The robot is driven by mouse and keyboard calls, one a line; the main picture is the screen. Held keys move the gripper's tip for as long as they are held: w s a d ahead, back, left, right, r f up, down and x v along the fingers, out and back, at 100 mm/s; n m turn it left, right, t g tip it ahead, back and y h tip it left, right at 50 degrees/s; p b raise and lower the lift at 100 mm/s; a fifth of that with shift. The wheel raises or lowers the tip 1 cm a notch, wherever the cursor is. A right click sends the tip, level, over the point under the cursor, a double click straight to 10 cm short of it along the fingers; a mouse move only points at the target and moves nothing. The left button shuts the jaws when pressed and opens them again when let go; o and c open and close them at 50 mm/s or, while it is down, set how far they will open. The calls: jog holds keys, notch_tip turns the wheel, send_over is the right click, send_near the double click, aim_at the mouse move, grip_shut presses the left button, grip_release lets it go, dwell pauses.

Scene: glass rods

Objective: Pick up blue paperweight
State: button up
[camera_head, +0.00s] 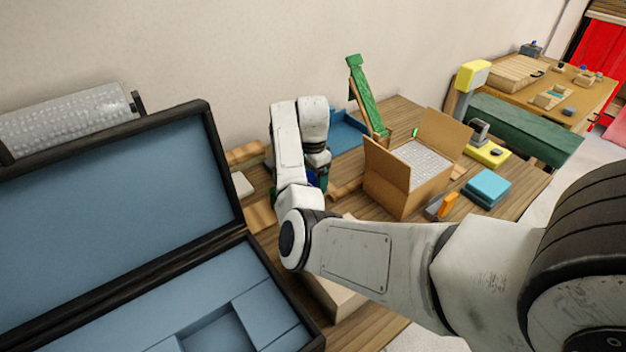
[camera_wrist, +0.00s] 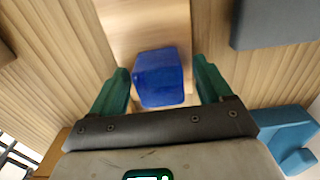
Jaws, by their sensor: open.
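The blue paperweight (camera_wrist: 158,78) is a glossy deep-blue block in the wrist view. It sits on a pale wooden surface (camera_wrist: 150,22), between the two green fingers of my gripper (camera_wrist: 160,84). The fingers are apart, with a small gap on each side of the block. In the head view, a small bit of the blue paperweight (camera_head: 311,176) shows beside my gripper (camera_head: 322,178), mostly hidden by my arm.
An open black case (camera_head: 225,165) with blue lining stands at the left. An open cardboard box (camera_head: 398,190) is right of my gripper. A green stand (camera_head: 367,97), a blue tray (camera_head: 347,132) and light-blue pads (camera_head: 487,187) are also on the table.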

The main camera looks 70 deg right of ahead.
jog(key=shift+c, duration=0.4)
jog(key=c, duration=1.2)
jog(key=shift+o, duration=0.2)
jog(key=shift+r, duration=0.1)
